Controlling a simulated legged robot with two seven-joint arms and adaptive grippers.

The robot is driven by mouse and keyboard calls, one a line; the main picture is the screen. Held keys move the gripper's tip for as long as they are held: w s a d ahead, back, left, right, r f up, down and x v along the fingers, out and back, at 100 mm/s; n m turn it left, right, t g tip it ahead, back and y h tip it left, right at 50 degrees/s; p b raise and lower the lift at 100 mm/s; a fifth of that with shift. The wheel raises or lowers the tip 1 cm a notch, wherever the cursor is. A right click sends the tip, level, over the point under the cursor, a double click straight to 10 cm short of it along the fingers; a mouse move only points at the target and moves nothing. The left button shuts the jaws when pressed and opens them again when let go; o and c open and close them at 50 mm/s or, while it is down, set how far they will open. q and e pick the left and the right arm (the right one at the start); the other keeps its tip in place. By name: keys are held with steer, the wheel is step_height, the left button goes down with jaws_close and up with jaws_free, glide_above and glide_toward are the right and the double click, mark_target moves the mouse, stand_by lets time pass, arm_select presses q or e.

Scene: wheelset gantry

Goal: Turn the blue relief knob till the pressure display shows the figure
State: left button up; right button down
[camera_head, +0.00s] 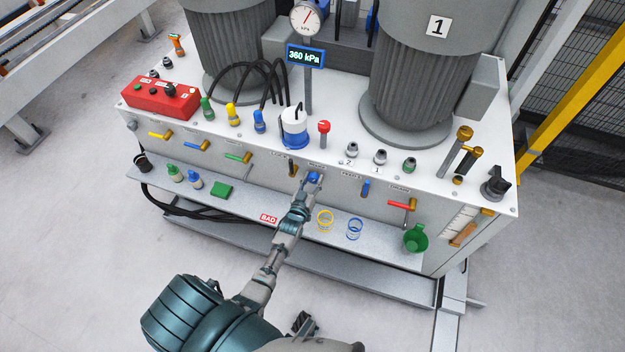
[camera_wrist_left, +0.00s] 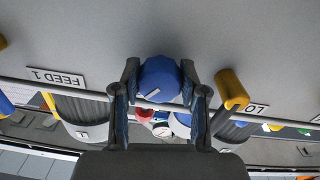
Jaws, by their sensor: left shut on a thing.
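The blue relief knob (camera_head: 314,177) sits on the front face of the white console. My left gripper (camera_head: 309,184) is shut on it. In the left wrist view, the blue knob (camera_wrist_left: 160,80) with a pale mark lies between the two fingers of my left gripper (camera_wrist_left: 160,95), one on each side. The pressure display (camera_head: 305,55) reads 360 kPa, on a post below a round kPa dial (camera_head: 305,17). A dark part low in the head view may be my right gripper (camera_head: 303,323); its jaws cannot be made out.
A yellow-brown lever (camera_head: 293,171) is close left of the knob; a blue lever (camera_head: 365,188) is to its right. Below is a ledge with a yellow ring (camera_head: 325,221), a blue ring (camera_head: 354,229) and a green cup (camera_head: 415,238). Two grey motors stand behind.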

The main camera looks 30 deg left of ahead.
arm_select(q)
steer(key=shift+n, duration=0.3)
steer(key=o, duration=1.1)
steer(key=shift+o, duration=0.2)
steer(key=v, duration=1.2)
steer(key=shift+f, duration=0.1)
